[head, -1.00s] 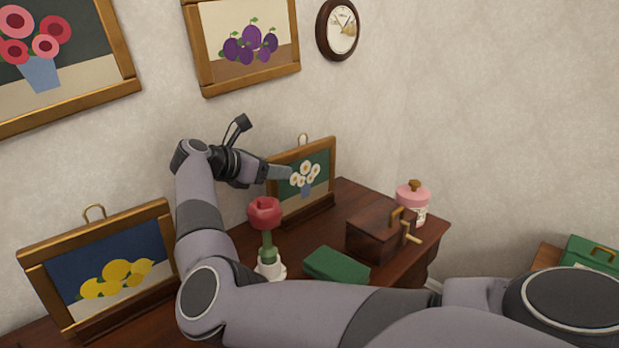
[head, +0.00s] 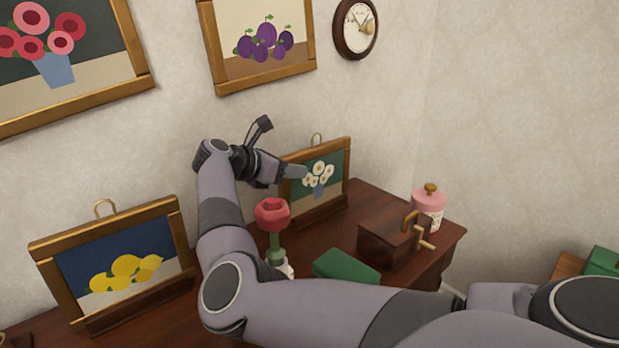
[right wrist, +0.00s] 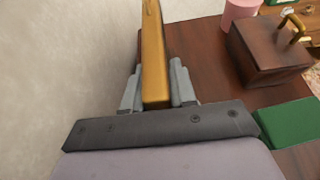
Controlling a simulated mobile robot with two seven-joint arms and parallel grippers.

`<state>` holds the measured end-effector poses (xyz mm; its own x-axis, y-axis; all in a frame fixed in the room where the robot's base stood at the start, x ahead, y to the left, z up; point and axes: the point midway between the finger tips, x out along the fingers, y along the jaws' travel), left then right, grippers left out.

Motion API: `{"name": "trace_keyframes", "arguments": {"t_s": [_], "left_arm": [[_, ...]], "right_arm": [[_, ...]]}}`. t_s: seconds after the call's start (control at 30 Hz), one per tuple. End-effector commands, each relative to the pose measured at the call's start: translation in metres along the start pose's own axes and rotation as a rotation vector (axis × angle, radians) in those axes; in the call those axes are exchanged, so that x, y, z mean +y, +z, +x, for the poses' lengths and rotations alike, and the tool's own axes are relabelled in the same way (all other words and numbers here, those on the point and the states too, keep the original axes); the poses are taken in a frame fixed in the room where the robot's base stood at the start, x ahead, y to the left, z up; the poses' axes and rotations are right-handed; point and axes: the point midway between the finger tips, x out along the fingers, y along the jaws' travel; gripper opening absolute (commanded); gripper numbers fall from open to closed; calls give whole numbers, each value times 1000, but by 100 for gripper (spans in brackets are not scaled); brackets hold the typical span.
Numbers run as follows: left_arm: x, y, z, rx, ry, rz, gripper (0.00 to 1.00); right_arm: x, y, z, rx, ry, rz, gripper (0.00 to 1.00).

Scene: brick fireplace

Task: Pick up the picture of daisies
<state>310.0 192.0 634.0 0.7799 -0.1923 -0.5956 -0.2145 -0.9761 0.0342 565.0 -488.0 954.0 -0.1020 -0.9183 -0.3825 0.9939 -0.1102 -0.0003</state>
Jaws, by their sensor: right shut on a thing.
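The picture of daisies (head: 328,168) has a gold-brown frame with white daisies in a blue vase on dark green. It stands upright on the wooden mantel, near the wall, with a dark ledge at its foot. My right gripper (head: 292,172) is at its left side edge. In the right wrist view, the fingers of my right gripper (right wrist: 157,88) are shut on the frame edge (right wrist: 154,60), one finger on each side. My left gripper is not in view.
A red flower (head: 272,214) in a white holder stands in front of the picture. A green box (head: 346,268), a wooden box with a crank (head: 392,240) and a pink jar (head: 427,205) stand to the right. A lemon picture (head: 120,265) stands to the left.

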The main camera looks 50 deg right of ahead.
Motion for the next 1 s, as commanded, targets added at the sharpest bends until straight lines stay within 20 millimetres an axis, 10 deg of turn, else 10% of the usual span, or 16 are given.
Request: {"name": "trace_keyframes", "arguments": {"t_s": [0.37,1.0], "left_arm": [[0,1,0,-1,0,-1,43],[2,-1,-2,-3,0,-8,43]], "right_arm": [[0,25,-10,-3,2,6,0],[0,155,-64,-2,2,3,0]]}}
